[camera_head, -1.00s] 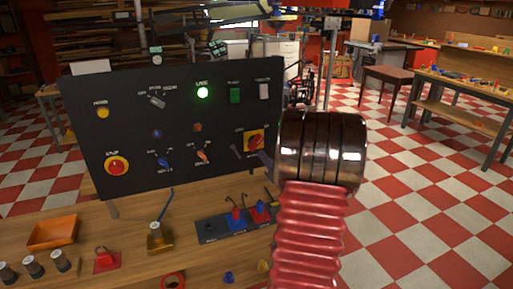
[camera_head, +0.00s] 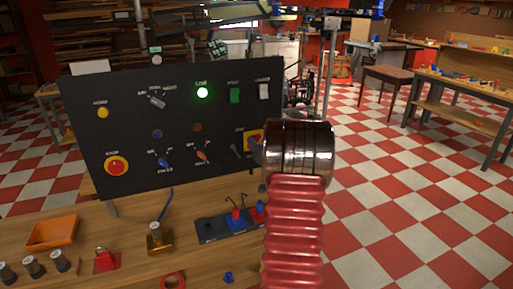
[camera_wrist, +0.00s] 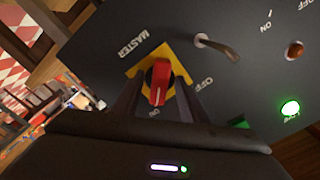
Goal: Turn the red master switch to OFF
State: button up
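The red master switch (camera_wrist: 159,82) is a red knob on a yellow square plate (camera_wrist: 140,72), on the black panel. In the wrist view, the word MASTER is beside the plate, OFF is at its right and ON appears below. A pale mark on the knob is at its lower end, toward the ON lettering. In the head view, the yellow plate (camera_head: 250,134) is partly hidden by my arm. My gripper (camera_wrist: 156,92) is open, with one dark finger on each side of the knob. Yellow plate shows between fingers and knob; contact cannot be told.
A metal toggle lever (camera_wrist: 218,46) sticks out close to the switch. The black panel (camera_head: 125,130) also carries a lit green lamp (camera_head: 202,93), a red button (camera_head: 116,166) and other knobs. The wooden bench (camera_head: 190,258) in front holds an orange tray (camera_head: 52,232) and small parts.

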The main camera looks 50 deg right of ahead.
jog(key=c, duration=0.9)
jog(key=shift+a, duration=0.2)
grip_shut()
jog(key=shift+d, duration=0.2)
